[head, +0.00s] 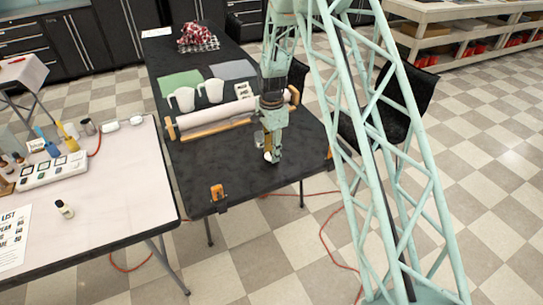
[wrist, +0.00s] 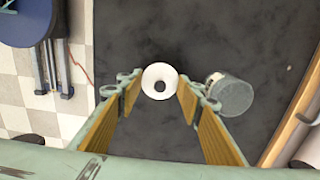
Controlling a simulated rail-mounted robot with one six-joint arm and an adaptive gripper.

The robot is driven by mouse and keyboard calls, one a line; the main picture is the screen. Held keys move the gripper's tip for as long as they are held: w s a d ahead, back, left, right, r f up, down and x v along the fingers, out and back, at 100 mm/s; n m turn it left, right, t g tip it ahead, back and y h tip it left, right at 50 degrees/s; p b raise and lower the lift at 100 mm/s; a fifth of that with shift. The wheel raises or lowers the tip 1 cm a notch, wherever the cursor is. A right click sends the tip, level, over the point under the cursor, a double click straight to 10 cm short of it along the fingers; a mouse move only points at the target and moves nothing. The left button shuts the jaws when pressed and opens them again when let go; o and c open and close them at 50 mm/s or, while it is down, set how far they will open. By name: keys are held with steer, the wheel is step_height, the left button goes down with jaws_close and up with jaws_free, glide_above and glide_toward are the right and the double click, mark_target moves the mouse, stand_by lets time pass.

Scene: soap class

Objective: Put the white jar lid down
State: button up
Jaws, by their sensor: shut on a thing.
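The white jar lid (wrist: 160,80) shows in the wrist view as a round white piece with a dark spot in its middle. My gripper (wrist: 159,88) is shut on it, with the yellow-padded fingertips at its left and right sides. In the head view my gripper (head: 271,157) points down low over the black table (head: 225,168), with the white lid (head: 268,156) at its tips. I cannot tell whether the lid touches the tabletop. A grey jar-like container (wrist: 231,95) lies just right of the fingers in the wrist view, apart from the lid.
Behind my gripper a paper roll on a wooden holder (head: 212,116) crosses the table. Two white pitchers (head: 211,90) stand behind it. An orange clamp (head: 217,193) sits at the front edge. Bare black tabletop lies left of my gripper. A pale table (head: 115,190) stands at left.

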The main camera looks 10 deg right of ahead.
steer(key=shift+f, duration=0.9)
steer(key=shift+f, duration=0.15)
steer(key=o, duration=0.7)
step_height(320, 180, up, 11)
steer(key=shift+r+p, duration=0.1)
steer(key=shift+p, duration=0.6)
steer(key=shift+r, duration=0.55)
